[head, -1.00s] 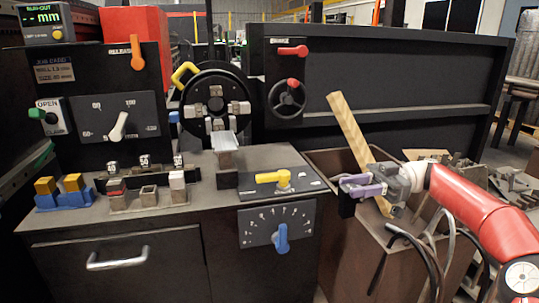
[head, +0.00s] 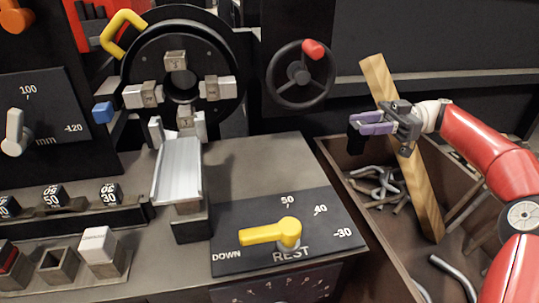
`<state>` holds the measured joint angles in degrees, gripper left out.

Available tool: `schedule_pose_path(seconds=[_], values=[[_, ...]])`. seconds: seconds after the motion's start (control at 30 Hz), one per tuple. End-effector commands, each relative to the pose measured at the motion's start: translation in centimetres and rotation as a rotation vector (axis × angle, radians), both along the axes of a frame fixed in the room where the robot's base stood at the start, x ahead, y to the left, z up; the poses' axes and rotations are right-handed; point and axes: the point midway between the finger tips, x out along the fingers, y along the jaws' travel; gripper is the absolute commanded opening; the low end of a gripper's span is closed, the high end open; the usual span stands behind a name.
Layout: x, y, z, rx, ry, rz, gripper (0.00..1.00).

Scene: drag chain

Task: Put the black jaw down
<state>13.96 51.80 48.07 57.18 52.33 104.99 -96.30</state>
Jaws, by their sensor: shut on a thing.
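My gripper (head: 366,123), with purple fingers, is at the right in the head view, in front of the leaning wooden plank. It is shut on the black jaw (head: 355,129), a small dark block at the fingertips, partly hidden by the fingers. The jaw is held in the air, to the right of the handwheel and apart from the bench top.
The chuck (head: 181,88) bears several grey jaws, with a metal chute (head: 178,172) below it. A yellow lever (head: 270,234) sits on the rest panel. A bin (head: 352,190) of metal scraps holds the plank (head: 425,195). The bench top (head: 255,165) has clear room.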

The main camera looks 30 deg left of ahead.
Motion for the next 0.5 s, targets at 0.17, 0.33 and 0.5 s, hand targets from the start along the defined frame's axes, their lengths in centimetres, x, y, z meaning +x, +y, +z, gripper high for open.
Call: schedule_pose_path(seconds=[0.17, 0.33, 0.5], values=[[-0.6, 0.7, 0.1, 0.001, -0.001, 0.001, 0.05], [-3.2, 3.7, 0.2, -0.002, -0.001, 0.005, 0.05], [-6.2, 7.2, 0.1, -0.003, 0.000, 0.004, 0.05]])
